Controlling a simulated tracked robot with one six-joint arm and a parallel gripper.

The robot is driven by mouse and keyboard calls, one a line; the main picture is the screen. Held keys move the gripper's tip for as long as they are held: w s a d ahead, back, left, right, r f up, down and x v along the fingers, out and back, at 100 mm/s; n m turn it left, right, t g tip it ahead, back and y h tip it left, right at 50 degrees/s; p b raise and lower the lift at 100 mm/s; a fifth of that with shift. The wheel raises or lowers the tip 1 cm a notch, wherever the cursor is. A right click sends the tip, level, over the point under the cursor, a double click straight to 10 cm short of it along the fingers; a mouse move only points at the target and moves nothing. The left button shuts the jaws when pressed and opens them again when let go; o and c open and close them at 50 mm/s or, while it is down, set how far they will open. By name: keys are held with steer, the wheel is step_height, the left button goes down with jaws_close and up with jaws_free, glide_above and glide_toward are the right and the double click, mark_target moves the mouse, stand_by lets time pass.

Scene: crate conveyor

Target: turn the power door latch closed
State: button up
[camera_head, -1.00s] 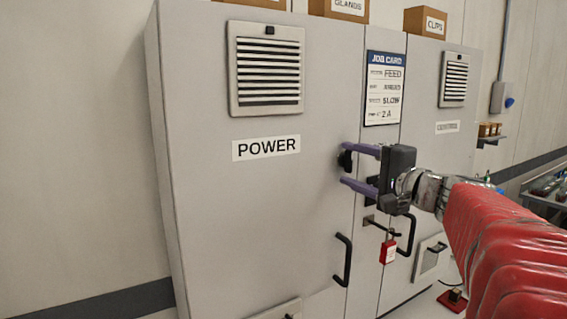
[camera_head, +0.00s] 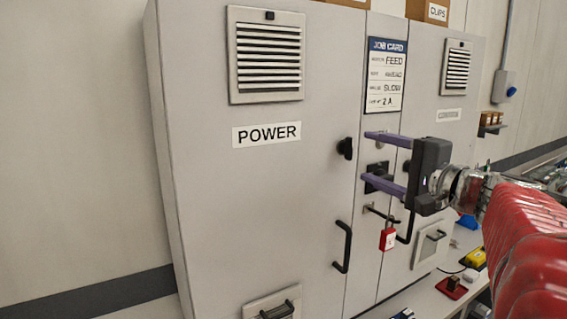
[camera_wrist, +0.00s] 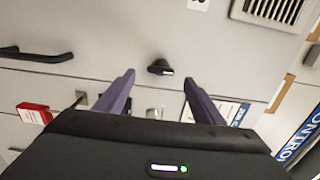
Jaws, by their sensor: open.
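The power door latch is a small black knob (camera_head: 345,148) on the right edge of the grey POWER door (camera_head: 255,200). In the wrist view the knob (camera_wrist: 160,67) is stretched roughly along the line of the door handle, with a pale mark at its right end. My gripper (camera_head: 367,158) is open and empty, with its purple fingers pointing at the cabinet. It is to the right of the latch in the head view, apart from it. In the wrist view the latch lies just beyond and between the fingertips (camera_wrist: 159,77).
A black door handle (camera_head: 343,246) is below the latch. A red padlock (camera_head: 388,238) hangs below my gripper. A job card (camera_head: 385,75) is above it, and a second door (camera_head: 430,150) is behind it. The wall space left of the cabinet is clear.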

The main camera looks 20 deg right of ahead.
steer(key=s+d, duration=0.1)
steer(key=s, duration=0.6)
steer(key=shift+f, duration=0.1)
